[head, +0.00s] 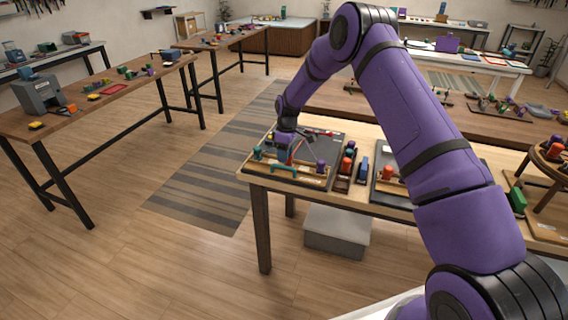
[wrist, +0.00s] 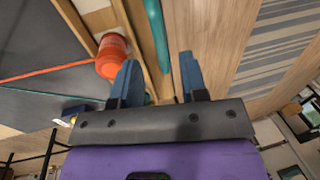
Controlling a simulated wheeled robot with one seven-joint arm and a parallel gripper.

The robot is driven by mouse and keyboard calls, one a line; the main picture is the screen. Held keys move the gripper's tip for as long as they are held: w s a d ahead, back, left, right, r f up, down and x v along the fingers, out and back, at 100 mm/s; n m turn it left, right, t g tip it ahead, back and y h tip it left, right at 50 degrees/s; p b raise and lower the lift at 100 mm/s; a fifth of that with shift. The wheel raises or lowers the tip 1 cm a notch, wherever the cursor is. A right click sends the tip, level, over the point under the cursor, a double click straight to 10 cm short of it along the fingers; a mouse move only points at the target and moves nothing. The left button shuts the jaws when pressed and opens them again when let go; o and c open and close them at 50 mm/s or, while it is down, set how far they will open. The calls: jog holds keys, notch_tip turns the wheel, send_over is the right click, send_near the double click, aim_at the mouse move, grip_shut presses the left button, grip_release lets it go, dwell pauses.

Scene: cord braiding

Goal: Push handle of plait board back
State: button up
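The plait board (head: 313,147) lies at the left end of the near workbench, a dark panel with a wooden front edge and coloured pegs. A teal bar-shaped handle (head: 282,169) runs along its front edge. The wrist view shows the teal handle (wrist: 155,38) running lengthwise between my two blue fingers. My gripper (wrist: 158,58) is open, with a gap on each side of the handle; whether either finger touches it I cannot tell. In the head view my gripper (head: 285,151) is low over the board's left part, and its fingertips are hard to make out.
An orange peg (wrist: 112,55) with an orange cord (wrist: 45,72) stands close to the left finger. A tray of coloured pegs (head: 345,168) and a second board (head: 386,181) lie right of the plait board. Open floor with a striped rug (head: 215,185) lies beyond the bench's left end.

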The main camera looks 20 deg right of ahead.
jog(key=shift+s+a+f, duration=0.1)
jog(key=shift+s+f, duration=0.05)
jog(key=shift+f, duration=0.75)
jog(key=shift+s+a+f, duration=0.1)
jog(key=shift+s+f, duration=0.05)
jog(key=shift+f, duration=0.7)
grip_shut()
